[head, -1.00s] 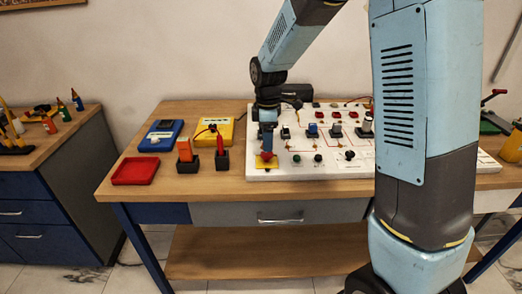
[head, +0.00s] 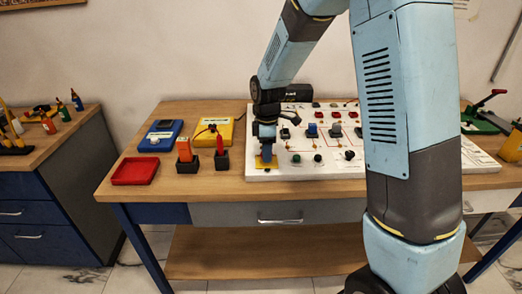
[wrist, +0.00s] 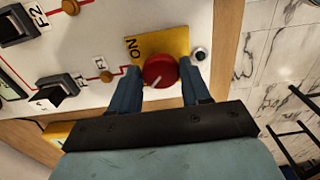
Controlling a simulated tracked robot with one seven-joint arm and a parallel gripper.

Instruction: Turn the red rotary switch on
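The red rotary switch (wrist: 160,71) sits on a yellow plate (wrist: 172,41) marked ON, on the white panel. In the wrist view its pale pointer mark faces down and slightly left, away from the ON label at the plate's left side. My gripper (wrist: 161,80) has one finger on each side of the red knob. The fingers look open, with a narrow gap at each side; contact is not clear. In the head view my gripper (head: 266,154) is low over the yellow plate (head: 262,166) and hides the knob.
A small round screw or post (wrist: 199,54) stands close to the right finger. Black switches (wrist: 57,88) share the panel.

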